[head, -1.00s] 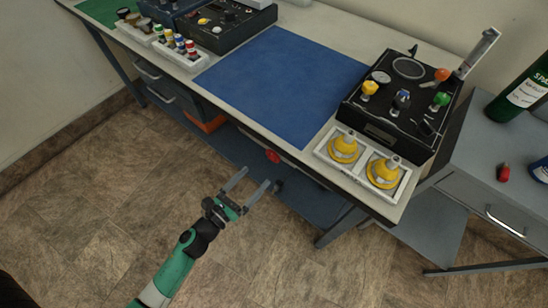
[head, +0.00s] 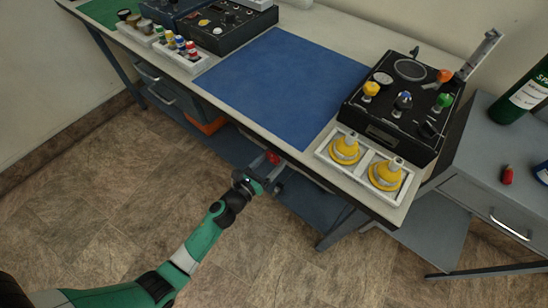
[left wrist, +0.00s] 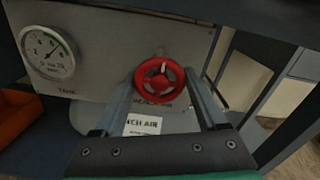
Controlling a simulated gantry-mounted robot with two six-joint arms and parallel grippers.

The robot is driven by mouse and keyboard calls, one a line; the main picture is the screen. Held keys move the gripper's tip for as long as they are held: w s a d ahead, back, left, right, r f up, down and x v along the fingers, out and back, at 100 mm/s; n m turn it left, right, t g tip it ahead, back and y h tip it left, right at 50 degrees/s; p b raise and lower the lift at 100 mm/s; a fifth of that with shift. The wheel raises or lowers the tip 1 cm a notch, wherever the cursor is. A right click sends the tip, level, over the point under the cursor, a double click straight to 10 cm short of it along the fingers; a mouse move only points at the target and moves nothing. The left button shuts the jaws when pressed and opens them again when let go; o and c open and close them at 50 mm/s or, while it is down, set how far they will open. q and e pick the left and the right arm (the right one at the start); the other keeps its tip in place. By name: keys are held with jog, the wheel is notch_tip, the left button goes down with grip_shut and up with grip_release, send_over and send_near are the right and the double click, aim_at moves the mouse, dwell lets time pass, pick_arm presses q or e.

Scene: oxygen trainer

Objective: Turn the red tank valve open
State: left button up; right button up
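The red tank valve (head: 272,158) is a round handwheel on a grey panel under the bench's front edge. In the left wrist view the red valve (left wrist: 160,82) faces me near the middle, with a pale mark on its upper part. My left gripper (head: 272,172) is open, one finger on each side of the wheel. In the left wrist view its fingertips (left wrist: 158,80) reach up to the wheel's sides; I cannot tell whether they touch it. My right gripper is not in view.
A pressure gauge (left wrist: 46,52) labelled TANK sits left of the valve. The bench top (head: 318,127) overhangs above. An orange bin (head: 207,124) stands on the lower shelf to the left. Yellow masks (head: 345,149) sit in a tray above right.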

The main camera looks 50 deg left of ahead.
pick_arm(q)
jog(key=c, duration=0.9)
